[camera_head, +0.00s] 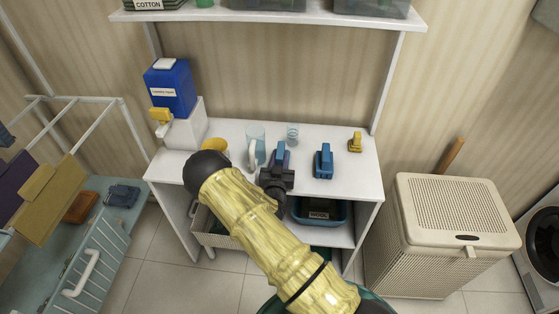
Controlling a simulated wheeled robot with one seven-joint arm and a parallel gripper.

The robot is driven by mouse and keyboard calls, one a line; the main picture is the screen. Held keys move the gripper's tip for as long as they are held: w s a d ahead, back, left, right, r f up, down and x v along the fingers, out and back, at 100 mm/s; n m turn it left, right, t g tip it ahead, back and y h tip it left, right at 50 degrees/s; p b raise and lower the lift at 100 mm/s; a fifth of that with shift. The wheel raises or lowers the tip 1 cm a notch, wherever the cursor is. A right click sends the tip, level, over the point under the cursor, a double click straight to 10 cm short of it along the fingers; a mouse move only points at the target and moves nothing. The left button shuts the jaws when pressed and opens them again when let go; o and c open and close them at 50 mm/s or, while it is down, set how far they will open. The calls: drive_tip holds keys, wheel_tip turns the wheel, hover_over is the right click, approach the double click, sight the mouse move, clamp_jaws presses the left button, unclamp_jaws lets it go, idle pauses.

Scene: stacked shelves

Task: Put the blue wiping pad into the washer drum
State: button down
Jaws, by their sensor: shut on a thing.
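My gripper (278,171) is over the white shelf top (350,181), shut on a blue item (281,152) that looks like the blue wiping pad. My arm and gripper hide part of the item. I cannot tell whether it still touches the shelf. A similar blue item (323,162) stands on the shelf to the right, apart from my gripper. The washer (542,243) shows only partly at the right edge, with its round front in view. The inside of its drum cannot be made out.
A clear pitcher (256,144), a glass (292,133) and a yellow item (355,142) stand on the shelf near my gripper. A blue dispenser (171,87) is at the left. A beige hamper (454,232) stands between shelf and washer.

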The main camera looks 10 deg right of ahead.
drive_tip(key=shift+f, duration=0.2)
drive_tip(key=c, duration=1.2)
unclamp_jaws()
drive_tip(key=shift+r, duration=0.1)
drive_tip(key=shift+r, duration=0.2)
drive_tip(key=b+v, duration=0.1)
drive_tip(key=v, duration=1.1)
drive_tip(key=shift+b, duration=0.3)
